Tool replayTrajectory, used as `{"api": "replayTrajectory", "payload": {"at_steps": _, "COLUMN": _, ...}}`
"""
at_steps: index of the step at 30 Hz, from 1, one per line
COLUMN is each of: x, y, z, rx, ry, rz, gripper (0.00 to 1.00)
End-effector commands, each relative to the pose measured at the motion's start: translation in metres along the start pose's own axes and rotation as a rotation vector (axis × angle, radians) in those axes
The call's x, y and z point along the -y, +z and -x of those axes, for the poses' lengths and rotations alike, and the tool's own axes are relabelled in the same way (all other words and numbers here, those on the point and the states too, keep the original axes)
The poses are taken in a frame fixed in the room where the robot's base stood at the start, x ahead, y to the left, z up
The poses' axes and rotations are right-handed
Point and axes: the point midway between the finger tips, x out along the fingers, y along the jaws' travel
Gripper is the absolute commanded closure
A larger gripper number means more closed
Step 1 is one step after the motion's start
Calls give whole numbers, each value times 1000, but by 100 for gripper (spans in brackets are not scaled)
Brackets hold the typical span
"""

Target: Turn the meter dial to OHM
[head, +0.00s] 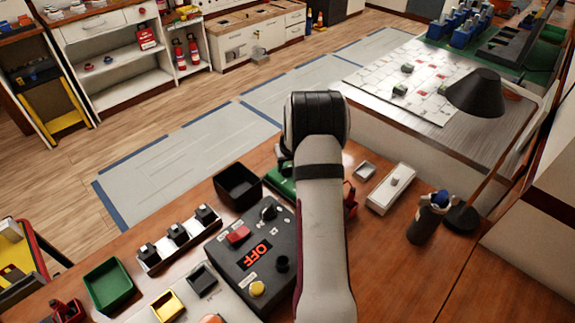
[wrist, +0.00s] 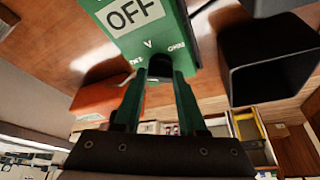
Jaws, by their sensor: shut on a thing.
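The green meter (wrist: 125,50) fills the top of the wrist view, with a white display (wrist: 134,13) reading OFF. Below the display are a V mark, an OHM mark to its right and a partly hidden mark to its left. The black dial (wrist: 160,66) sits below the V, between my fingertips. My gripper (wrist: 160,78) is shut on the dial, one green finger on each side. The dial's pointer cannot be made out. In the head view, part of the green meter (head: 281,184) shows left of my arm, which hides the rest and my fingers.
A black bin (wrist: 270,62) stands close beside the meter; it also shows in the head view (head: 238,183). A dark panel (head: 240,249) with a red OFF display lies in front. A white box (head: 391,189), a dark bottle (head: 425,224) and a lamp (head: 474,93) stand to the right.

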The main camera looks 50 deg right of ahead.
Motion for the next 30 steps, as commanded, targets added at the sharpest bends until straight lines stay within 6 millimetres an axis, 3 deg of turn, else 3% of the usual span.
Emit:
{"api": "replayTrajectory", "payload": {"at_steps": 11, "x": 2, "y": 0, "z": 0, "rx": 0, "ry": 47, "rz": -112, "gripper": 100}}
{"api": "replayTrajectory", "payload": {"at_steps": 30, "x": 7, "y": -3, "z": -1, "rx": -2, "ry": 273, "rz": -652, "gripper": 100}}
